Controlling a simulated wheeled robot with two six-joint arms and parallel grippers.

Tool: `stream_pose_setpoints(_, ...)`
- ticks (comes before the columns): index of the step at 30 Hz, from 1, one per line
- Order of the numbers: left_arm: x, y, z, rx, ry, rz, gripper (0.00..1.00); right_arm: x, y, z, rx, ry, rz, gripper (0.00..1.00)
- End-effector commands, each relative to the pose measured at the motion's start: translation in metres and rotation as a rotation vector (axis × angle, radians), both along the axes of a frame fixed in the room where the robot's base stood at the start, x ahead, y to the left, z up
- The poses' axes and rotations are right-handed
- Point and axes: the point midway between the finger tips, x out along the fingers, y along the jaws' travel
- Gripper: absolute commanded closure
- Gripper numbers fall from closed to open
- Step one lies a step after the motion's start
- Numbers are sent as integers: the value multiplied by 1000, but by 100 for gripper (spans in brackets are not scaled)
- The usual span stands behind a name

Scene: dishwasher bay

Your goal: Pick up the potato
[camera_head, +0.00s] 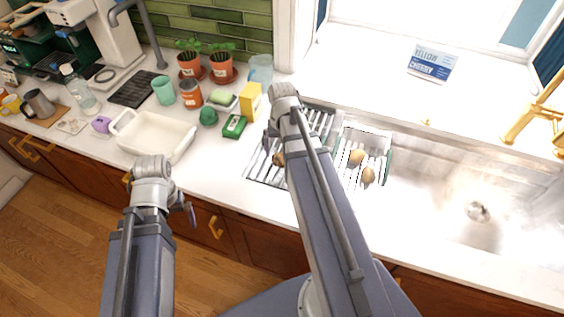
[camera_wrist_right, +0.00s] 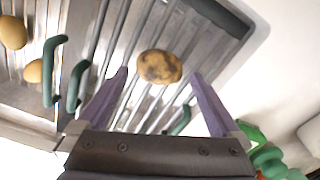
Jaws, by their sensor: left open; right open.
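A brown potato (camera_wrist_right: 159,66) with dark patches lies on the ribbed metal drying rack (camera_wrist_right: 205,45). In the head view the potato (camera_head: 278,159) shows at the rack's left part, partly hidden by my right arm. My right gripper (camera_wrist_right: 159,78) is open and empty, its purple fingertips just short of the potato, one toward each side. I cannot tell whether they touch it. In the head view, the right wrist hides most of that gripper. My left gripper (camera_head: 190,213) is open, low in front of the counter edge, mostly hidden behind its wrist.
Two smooth tan roundish items (camera_head: 356,157) lie on the rack's right part. Green prongs (camera_wrist_right: 52,70) stand up from the rack. A yellow box (camera_head: 250,101) and a green box (camera_head: 234,126) stand left of it. The sink (camera_head: 450,200) lies right; a white dish (camera_head: 153,135) sits left.

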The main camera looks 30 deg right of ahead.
Motion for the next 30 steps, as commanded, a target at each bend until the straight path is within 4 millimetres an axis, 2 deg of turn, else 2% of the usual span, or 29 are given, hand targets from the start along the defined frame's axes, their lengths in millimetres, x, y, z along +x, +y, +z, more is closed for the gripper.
stream_pose_setpoints(1,0,0,-12,0,0,0,0,1,-1,-12,0,0,0,0)
stream_pose_setpoints(7,0,0,-37,0,0,0,0,3,-2,-37,0,0,0,0)
stream_pose_setpoints(17,0,0,-39,0,0,0,0,3,-2,-39,0,0,0,0)
stream_pose_setpoints(30,0,0,-39,0,0,0,0,3,-1,-39,0,0,0,48)
